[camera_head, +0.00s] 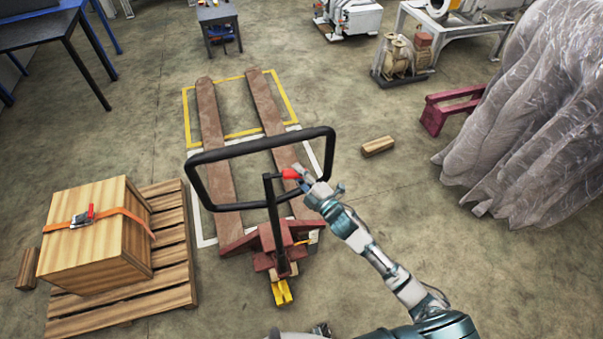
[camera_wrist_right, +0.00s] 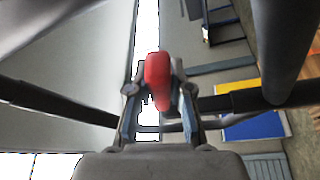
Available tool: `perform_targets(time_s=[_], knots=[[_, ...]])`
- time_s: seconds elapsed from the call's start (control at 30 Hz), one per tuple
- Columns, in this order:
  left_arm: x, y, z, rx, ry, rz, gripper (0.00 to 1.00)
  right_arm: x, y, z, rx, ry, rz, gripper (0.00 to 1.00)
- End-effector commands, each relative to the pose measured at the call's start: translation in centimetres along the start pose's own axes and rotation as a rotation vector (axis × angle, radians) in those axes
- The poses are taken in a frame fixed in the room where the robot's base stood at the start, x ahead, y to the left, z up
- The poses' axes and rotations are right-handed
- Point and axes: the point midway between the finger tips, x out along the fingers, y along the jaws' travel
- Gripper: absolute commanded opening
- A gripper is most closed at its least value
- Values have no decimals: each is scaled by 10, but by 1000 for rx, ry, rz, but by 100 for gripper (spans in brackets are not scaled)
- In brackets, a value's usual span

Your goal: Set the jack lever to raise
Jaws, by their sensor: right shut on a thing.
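The pallet jack (camera_head: 268,236) stands on the floor with its two rusty forks pointing away from me. Its black loop handle (camera_head: 262,143) rises towards me. The red jack lever (camera_head: 290,173) sits at the top of the handle shaft, inside the loop. My right gripper (camera_head: 303,180) is at the lever from the right. In the right wrist view the red lever (camera_wrist_right: 157,80) is between the fingers of my right gripper (camera_wrist_right: 158,92), which is shut on it. The lever's exact setting is hard to tell. My left gripper does not show.
A wooden crate (camera_head: 90,240) with an orange strap stands on a pallet (camera_head: 175,270) at the left. A wood block (camera_head: 378,146) lies right of the forks. Plastic-wrapped goods (camera_head: 545,120) stand at the far right. Floor around the jack is mostly clear.

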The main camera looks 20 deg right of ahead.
Motion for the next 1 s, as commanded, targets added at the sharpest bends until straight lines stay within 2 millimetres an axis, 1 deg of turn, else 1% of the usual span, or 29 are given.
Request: perform_targets(time_s=[0.03,0.2,0.23,0.27,0.3,0.33,0.53,0.63,0.73,0.87,1.0], knots=[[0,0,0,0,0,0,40,-1,-5,-2,12,3,-7,0],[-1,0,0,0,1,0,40,-1,-4,-2,11,1,-9,0],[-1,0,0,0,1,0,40,-1,-4,-1,11,1,-10,22],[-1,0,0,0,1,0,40,-1,-4,-1,11,1,-10,29],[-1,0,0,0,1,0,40,-1,-4,-1,11,1,-10,39],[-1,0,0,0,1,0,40,-1,-4,0,10,0,-9,46],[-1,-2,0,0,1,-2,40,-2,-2,4,9,-2,-6,46],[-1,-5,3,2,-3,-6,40,-4,-1,5,9,-3,-5,46],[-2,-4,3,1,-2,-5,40,-11,-2,6,9,-4,-6,46],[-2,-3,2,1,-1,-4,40,-34,-2,5,8,-4,-9,46],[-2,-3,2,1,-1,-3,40,-66,-3,3,8,-4,-11,46]])
